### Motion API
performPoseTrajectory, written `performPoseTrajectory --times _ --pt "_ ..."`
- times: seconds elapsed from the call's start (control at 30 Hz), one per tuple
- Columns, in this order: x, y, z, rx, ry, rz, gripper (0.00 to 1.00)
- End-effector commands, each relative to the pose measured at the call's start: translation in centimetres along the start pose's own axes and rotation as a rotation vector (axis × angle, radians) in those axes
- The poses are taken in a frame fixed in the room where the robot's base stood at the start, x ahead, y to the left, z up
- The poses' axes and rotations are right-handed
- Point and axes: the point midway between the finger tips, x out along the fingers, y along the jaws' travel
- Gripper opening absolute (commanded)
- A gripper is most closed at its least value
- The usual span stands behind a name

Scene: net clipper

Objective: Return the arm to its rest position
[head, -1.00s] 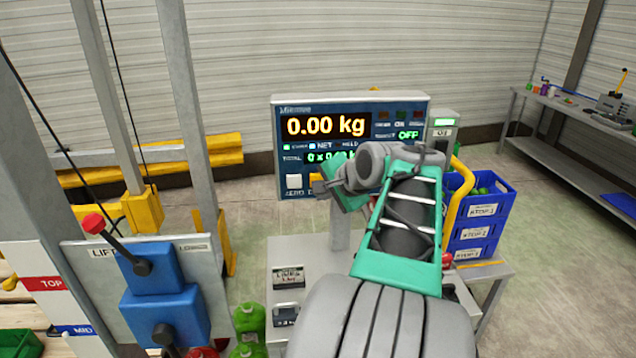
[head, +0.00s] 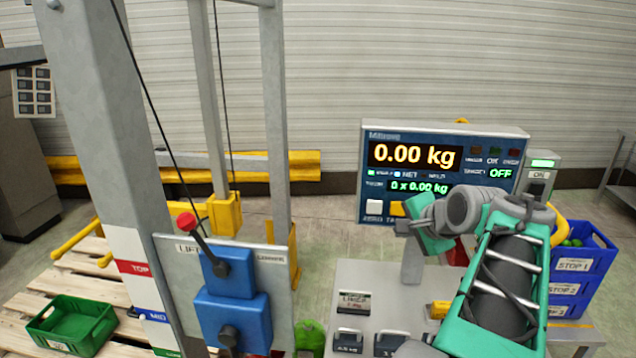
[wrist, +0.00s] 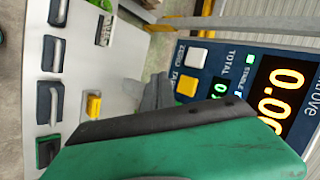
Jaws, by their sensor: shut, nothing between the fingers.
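My arm (head: 500,285) reaches up from the lower right in the head view, bent at its grey joint, with green and dark grey links. My gripper (head: 428,235) is partly seen beyond that joint, in front of the lower part of the scale display (head: 410,143). It is shut, with nothing seen held. In the wrist view a green and black part of my gripper (wrist: 190,145) fills the lower part of the picture and covers some of the display. The fingertips are not clearly seen. The display reads 0.00 kg.
A scale bench (head: 350,275) with weights and a yellow button lies below the arm. Blue crates (head: 580,265) stand at the right. A lift lever panel (head: 230,300) and metal posts stand left. A green crate (head: 72,335) sits on a pallet. Open floor lies behind.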

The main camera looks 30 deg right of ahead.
Motion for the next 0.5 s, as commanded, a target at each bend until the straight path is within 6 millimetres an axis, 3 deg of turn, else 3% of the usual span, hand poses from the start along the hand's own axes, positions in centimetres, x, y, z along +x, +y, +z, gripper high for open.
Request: performPoseTrajectory --times 0.07,0.13,0.27,0.4,0.5 --pt "0.7 -0.3 2.2 -0.067 -0.026 0.018 0.00" --pt "1.5 -0.4 5.9 -0.193 -0.067 0.050 0.00" --pt "2.4 1.0 15.4 -0.550 -0.181 0.129 0.00" --pt "1.3 5.2 24.4 -0.970 -0.322 0.195 0.00" --pt "-0.1 8.7 28.6 -1.230 -0.413 0.221 0.00"
